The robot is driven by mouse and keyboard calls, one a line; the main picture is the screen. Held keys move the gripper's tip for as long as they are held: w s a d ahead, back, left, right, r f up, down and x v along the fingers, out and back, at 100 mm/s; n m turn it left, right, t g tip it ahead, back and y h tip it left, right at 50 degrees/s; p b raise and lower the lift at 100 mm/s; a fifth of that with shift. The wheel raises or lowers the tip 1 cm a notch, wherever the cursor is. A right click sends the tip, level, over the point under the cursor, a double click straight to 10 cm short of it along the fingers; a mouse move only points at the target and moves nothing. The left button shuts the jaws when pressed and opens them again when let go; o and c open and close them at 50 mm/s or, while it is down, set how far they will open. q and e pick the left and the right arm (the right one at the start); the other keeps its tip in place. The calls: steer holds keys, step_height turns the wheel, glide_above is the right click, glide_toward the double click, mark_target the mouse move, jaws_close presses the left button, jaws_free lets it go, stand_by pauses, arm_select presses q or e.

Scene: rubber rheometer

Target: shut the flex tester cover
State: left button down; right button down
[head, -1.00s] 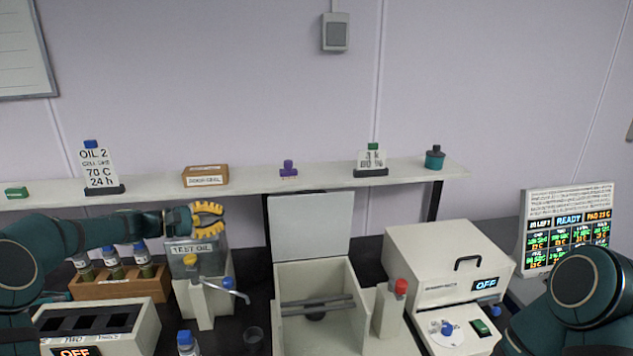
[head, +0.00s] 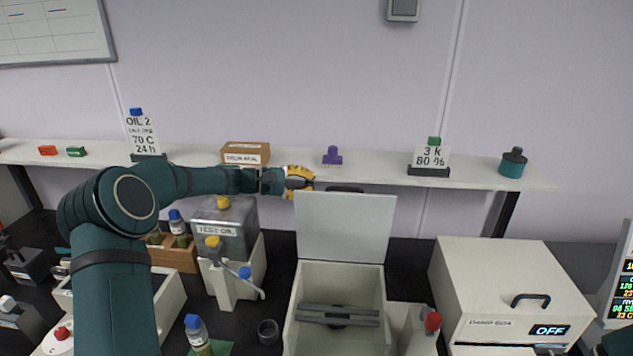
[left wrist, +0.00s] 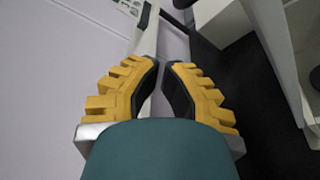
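The flex tester (head: 290,325) is a white open-topped box in the middle of the bench, with grey bars inside. Its cover (head: 345,228) stands upright at the back of the box, open. A dark handle (head: 345,190) shows partly behind the cover's top edge. My left gripper (head: 308,181) is beside the cover's top left corner; whether it touches cannot be told. In the left wrist view its yellow fingers (left wrist: 163,64) are bent inward with a narrow empty gap between the tips. A white panel, likely the cover, shows at right there (left wrist: 268,38). My right gripper is out of view.
The wall shelf (head: 390,176) runs just behind the cover, bearing a cardboard box (head: 246,153), a purple stopper (head: 332,157) and a sign (head: 430,160). A test oil tank (head: 222,230) stands left of the tester. A red-knobbed post (head: 425,330) and a white oven (head: 510,282) stand right.

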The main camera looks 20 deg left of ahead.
arm_select(q)
steer(key=w+d, duration=0.1)
steer(key=d, duration=0.6)
steer(key=shift+d+r+p, duration=0.3)
steer(key=shift+d+p, duration=0.05)
steer(key=shift+d, duration=0.05)
